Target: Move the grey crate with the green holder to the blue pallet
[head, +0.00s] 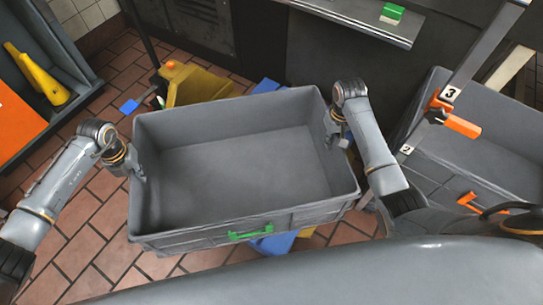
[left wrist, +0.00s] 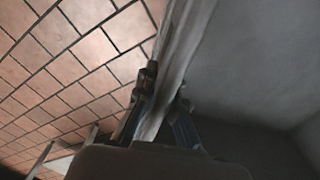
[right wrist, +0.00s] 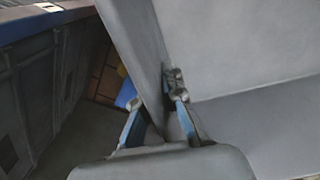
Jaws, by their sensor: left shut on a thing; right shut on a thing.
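The grey crate (head: 240,218) with the green holder (head: 250,233) on its near wall is in the middle of the head view. It looks empty and appears held up off the floor. My left gripper (head: 138,176) is shut on the crate's left wall, with a finger on each side of the rim in the left wrist view (left wrist: 164,108). My right gripper (head: 334,138) is shut on the right wall, which also shows between its fingers in the right wrist view (right wrist: 158,105). Blue parts (head: 275,243) show below the crate; I cannot tell whether they belong to the blue pallet.
Another grey crate (head: 440,165) with orange holders stands at the right, beside a post marked 3. A yellow object (head: 195,85) is on the tiled floor behind my crate. A dark bench with a green block (head: 392,12) is at the back. A bin with yellow items (head: 45,75) is upper left.

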